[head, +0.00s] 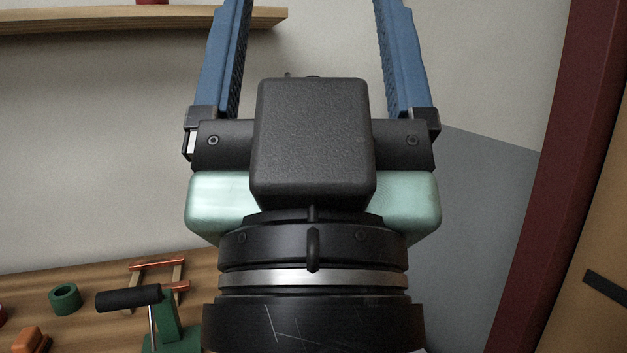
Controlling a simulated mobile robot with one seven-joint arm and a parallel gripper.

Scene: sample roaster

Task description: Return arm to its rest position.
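My gripper (312,10) fills the middle of the head view, seen from behind and pointing up and away. Its two blue fingers stand wide apart and run out of the top edge. Nothing shows between the visible parts of the fingers, only bare wall. The fingertips are outside the picture. My wrist, with black and silver rings, hides what lies behind the lower middle.
A wooden bench (100,290) at lower left holds a green ring (65,299), a green device with a black-handled lever (128,299), a wood-and-copper rack (157,264) and an orange object (30,340). A shelf (130,20) is upper left. A dark red post (560,170) stands right.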

